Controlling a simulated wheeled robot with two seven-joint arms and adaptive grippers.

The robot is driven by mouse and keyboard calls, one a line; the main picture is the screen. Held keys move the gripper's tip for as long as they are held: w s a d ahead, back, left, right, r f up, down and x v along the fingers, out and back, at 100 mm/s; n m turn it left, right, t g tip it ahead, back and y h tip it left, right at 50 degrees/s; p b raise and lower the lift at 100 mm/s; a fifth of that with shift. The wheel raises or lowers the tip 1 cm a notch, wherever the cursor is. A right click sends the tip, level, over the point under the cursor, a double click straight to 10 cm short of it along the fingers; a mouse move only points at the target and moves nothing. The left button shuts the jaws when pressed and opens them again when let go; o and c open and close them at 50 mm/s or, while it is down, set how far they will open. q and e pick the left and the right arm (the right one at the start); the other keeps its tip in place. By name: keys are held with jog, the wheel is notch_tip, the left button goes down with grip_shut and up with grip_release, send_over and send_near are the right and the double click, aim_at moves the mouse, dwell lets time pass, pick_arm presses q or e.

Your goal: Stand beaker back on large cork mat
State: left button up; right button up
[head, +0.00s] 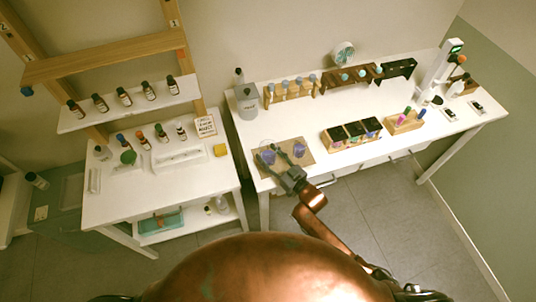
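The large cork mat (309,167) lies on the front left of the right-hand white table. Two small purple-blue beakers are over it. One beaker (268,157) is at the left, close to the fingers of my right gripper (274,153). The other beaker (299,151) is to the right and looks upright on the mat. My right gripper reaches over the mat's front edge, its dark fingers apart. Whether they touch the left beaker, and whether that beaker is tilted or lifted, is too small to tell. My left gripper is out of view.
A separate shelf table (110,200) with bottles is at the left, across a narrow gap.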

jog(key=o, duration=0.4)
jog(key=shift+r, duration=0.15)
jog(key=shift+s+d, duration=0.15)
jog(key=v, duration=1.1)
jog(key=shift+s+d+r, duration=0.1)
jog(key=shift+s+d, duration=0.1)
jog(key=shift+s, duration=0.05)
